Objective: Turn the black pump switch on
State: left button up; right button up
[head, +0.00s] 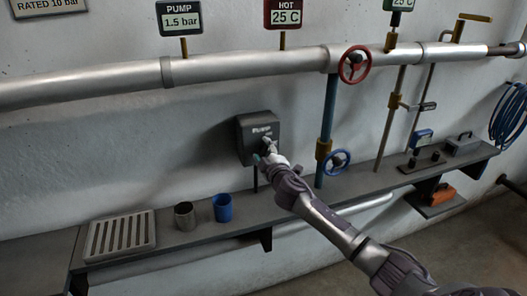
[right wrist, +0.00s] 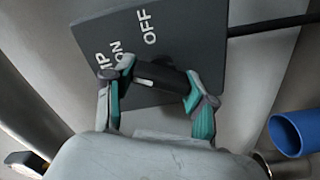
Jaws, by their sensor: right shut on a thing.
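The black pump switch is a dark box (head: 246,138) on the wall below the long pipe, with PUMP lettering on its face. The right wrist view shows the box face (right wrist: 185,32) with ON and OFF labels. My right gripper (head: 268,157) is at the front of the box. In the right wrist view its fingers (right wrist: 158,88) are shut on the black switch knob (right wrist: 160,76), one at each end. I cannot tell which label the knob points to. My left gripper is not in view.
Below is a dark shelf (head: 178,250) with a slatted grey tray (head: 92,240), a grey cup (head: 185,215) and a blue cup (head: 222,208). Right of the box are a vertical blue pipe (head: 329,105), a red wheel (head: 354,64) and a blue wheel (head: 337,162).

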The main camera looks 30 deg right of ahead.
jog(key=o, duration=1.2)
jog(key=shift+c, duration=0.2)
jog(key=v, duration=1.2)
